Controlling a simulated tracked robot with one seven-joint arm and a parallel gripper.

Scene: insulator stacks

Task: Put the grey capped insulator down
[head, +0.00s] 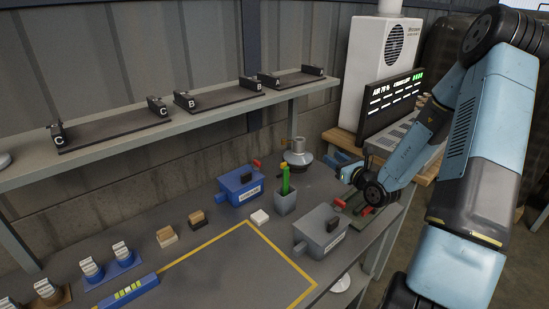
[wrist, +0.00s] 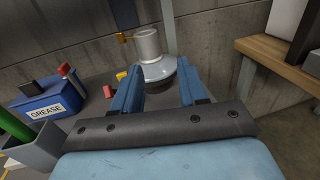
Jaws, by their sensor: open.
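The grey capped insulator (head: 298,152) stands upright on the bench at the back, near the wall, with a wide disc below a narrower cap. In the wrist view the insulator (wrist: 149,46) is just beyond my fingertips, its pale disc showing in the gap between them. My gripper (head: 345,170) is to the right of the insulator in the head view. In the wrist view my gripper (wrist: 161,72) has its two blue fingers spread apart with nothing held. I cannot tell whether the fingertips touch the disc.
A blue grease box (head: 240,184), a grey cup (head: 285,202) with a green item and a grey box (head: 320,231) stand nearby on the bench. A shelf (head: 200,112) with lettered racks runs along the wall. The yellow-outlined area (head: 230,270) is clear.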

